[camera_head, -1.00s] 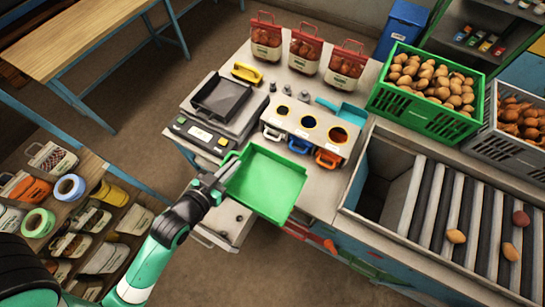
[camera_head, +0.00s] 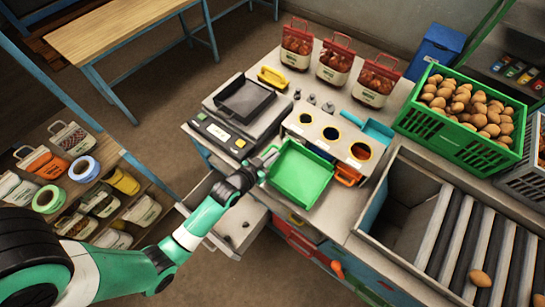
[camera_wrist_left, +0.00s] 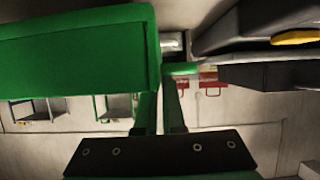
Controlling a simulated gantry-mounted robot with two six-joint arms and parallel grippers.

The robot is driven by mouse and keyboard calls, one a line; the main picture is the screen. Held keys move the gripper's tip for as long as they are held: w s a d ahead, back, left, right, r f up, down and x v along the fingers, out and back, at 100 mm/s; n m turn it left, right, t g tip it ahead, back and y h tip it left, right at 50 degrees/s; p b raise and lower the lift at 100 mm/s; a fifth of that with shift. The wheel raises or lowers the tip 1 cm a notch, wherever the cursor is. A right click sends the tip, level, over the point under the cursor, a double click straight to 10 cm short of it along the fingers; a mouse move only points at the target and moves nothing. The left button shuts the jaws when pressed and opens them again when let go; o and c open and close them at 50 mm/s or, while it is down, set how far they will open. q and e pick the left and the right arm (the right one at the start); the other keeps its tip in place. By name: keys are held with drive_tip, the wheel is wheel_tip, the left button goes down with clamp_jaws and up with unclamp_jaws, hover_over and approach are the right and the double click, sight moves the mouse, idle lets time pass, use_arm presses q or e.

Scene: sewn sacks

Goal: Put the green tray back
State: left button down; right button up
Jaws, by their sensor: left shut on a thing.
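The green tray (camera_head: 301,174) is a shallow, square-cornered tray in front of the three-hole box (camera_head: 333,136), over the counter's front edge. It covers part of the box's front; I cannot tell whether it touches the box or rests on anything. My left gripper (camera_head: 267,160) is shut on the tray's left edge at a grip tab. In the left wrist view the tray (camera_wrist_left: 75,52) fills the upper left, beside the gripper's fingers (camera_wrist_left: 161,100). My right gripper is not in view.
A scale with a dark pan (camera_head: 244,101) stands left of the box, and a blue scoop (camera_head: 368,127) lies behind it. Below, a drawer (camera_head: 238,222) is open. A green crate of potatoes (camera_head: 462,120) and a roller conveyor (camera_head: 470,245) are on the right.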

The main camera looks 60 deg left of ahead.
use_arm(q)
drive_tip(key=shift+f, duration=0.3)
drive_tip(key=c, duration=1.5)
unclamp_jaws()
drive_tip(key=shift+f+b, duration=0.1)
drive_tip(key=shift+b, duration=0.2)
drive_tip(key=o, duration=0.5)
drive_tip(key=shift+s+r+p, duration=0.15)
drive_tip(key=shift+r+p, duration=0.4)
drive_tip(key=shift+r, duration=0.1)
drive_tip(key=p+v, duration=0.1)
drive_tip(key=v, duration=1)
drive_tip(key=shift+s+d+p, duration=0.15)
drive_tip(key=shift+s+p, duration=0.15)
drive_tip(key=shift+p, duration=0.05)
